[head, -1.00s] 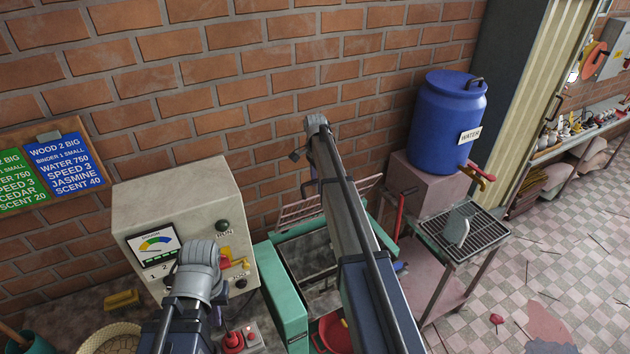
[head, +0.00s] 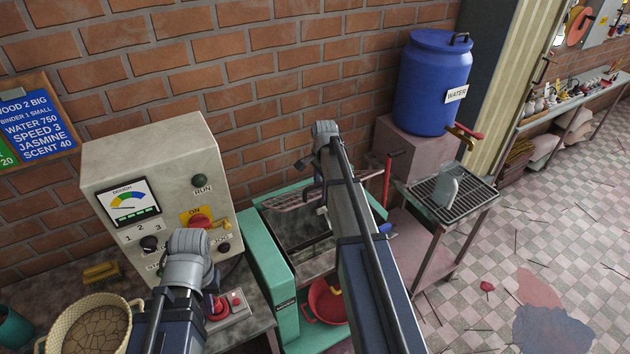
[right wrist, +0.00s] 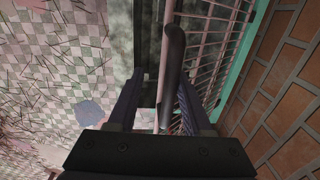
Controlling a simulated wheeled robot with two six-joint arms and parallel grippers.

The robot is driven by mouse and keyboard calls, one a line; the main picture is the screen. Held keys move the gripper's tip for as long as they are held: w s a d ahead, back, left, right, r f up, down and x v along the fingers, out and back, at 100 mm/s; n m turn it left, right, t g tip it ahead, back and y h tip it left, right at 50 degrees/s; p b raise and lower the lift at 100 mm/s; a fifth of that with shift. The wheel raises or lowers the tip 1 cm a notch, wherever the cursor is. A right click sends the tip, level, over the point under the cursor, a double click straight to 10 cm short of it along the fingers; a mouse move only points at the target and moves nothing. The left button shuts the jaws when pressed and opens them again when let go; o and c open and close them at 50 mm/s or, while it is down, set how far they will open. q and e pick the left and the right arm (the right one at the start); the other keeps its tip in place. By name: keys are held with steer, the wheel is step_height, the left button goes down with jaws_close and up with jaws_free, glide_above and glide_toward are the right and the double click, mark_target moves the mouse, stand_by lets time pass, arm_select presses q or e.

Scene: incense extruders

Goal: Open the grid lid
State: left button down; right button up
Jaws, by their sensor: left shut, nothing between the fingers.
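The grid lid (head: 290,200), a pinkish wire grid, shows at the back of the teal machine (head: 262,255), against the brick wall, partly hidden by my right arm. It appears tilted up at the rear. In the right wrist view its bars (right wrist: 214,45) run beside a teal frame edge. My right gripper (right wrist: 160,100) is open there, with a dark rounded bar (right wrist: 174,60) between or in front of its fingers; contact cannot be told. My left gripper (head: 217,300) is shut and empty, low before the control box.
The control box (head: 150,180) stands left of the machine, with a red-button box (head: 232,304) and a woven basket (head: 128,308) in front. A red pan (head: 326,303) sits below the machine. A blue water barrel (head: 435,85) and a rack table (head: 478,198) stand right.

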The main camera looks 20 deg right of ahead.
steer(key=s+f+b, duration=0.4)
steer(key=f+b, duration=0.1)
steer(key=f, duration=0.1)
steer(key=shift+s+d+f, duration=0.15)
steer(key=shift+s+d, duration=0.05)
steer(key=shift+s, duration=0.1)
